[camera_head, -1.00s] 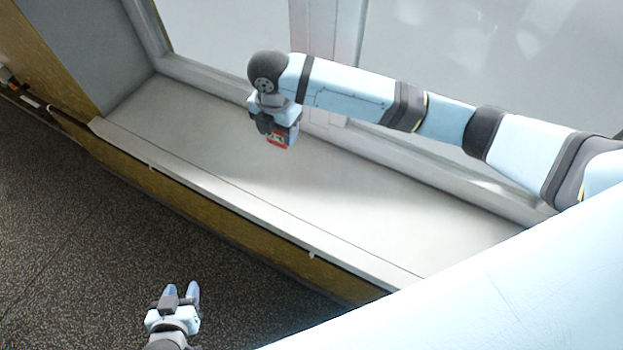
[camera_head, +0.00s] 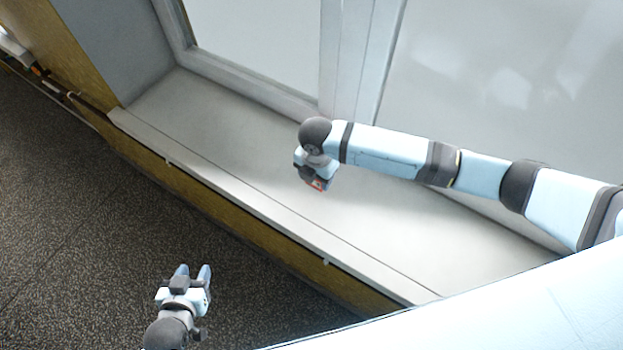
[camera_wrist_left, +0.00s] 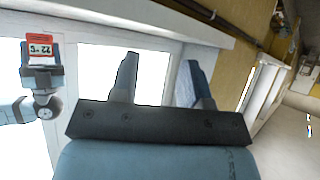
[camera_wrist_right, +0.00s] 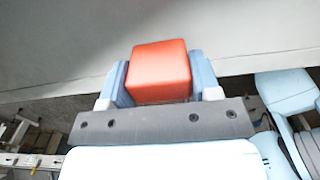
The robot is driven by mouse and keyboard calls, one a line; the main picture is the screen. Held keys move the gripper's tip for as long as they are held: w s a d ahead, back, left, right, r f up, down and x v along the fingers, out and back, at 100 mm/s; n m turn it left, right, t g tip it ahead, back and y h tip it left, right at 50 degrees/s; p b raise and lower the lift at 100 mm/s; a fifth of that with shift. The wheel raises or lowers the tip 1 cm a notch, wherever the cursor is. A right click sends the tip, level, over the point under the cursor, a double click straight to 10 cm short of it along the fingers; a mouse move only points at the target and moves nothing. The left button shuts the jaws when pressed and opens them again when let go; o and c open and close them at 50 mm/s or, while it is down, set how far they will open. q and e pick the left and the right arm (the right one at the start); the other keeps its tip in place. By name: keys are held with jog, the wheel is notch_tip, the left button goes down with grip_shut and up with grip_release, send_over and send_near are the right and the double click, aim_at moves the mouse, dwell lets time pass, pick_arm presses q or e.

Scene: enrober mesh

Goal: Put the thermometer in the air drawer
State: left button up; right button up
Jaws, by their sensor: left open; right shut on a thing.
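The thermometer is a small red block (camera_wrist_right: 160,73) held between the fingers of my right gripper (camera_wrist_right: 160,85). In the head view only a bit of red (camera_head: 317,186) shows under my right gripper (camera_head: 313,178), above the white window sill. In the left wrist view the thermometer (camera_wrist_left: 40,50) shows a red and white face with a "22" reading, held by my right arm. My left gripper (camera_head: 193,273) is open and empty over the dark floor; its spread fingers (camera_wrist_left: 160,80) also show in the left wrist view. No air drawer can be made out in these views.
The long white sill (camera_head: 390,240) runs diagonally below the window frame (camera_head: 345,60). Its front edge drops to a yellow-brown wall (camera_head: 250,248). The dark speckled floor (camera_head: 80,220) is clear. Pipes (camera_head: 55,85) run along the wall at the left.

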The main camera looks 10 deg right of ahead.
aim_at(317, 187)
jog(key=shift+w+f+b, duration=0.1)
jog(key=shift+f+b, duration=0.25)
jog(key=shift+f, duration=0.3)
jog(key=f+b, duration=0.3)
jog(key=b, duration=0.1)
jog(key=shift+s+f, duration=0.25)
jog(key=shift+f, duration=0.15)
jog(key=shift+w+f+b, duration=0.1)
jog(key=shift+f+b, duration=0.2)
jog(key=shift+r, duration=0.2)
jog(key=o, duration=0.8)
jog(key=shift+f, duration=0.2)
pick_arm(q)
jog(key=shift+m+h, duration=0.3)
jog(key=f, duration=0.5)
jog(key=shift+s+d, duration=0.1)
jog(key=shift+d, duration=0.25)
pick_arm(e)
jog(key=shift+o, duration=0.7)
jog(key=shift+r, duration=0.1)
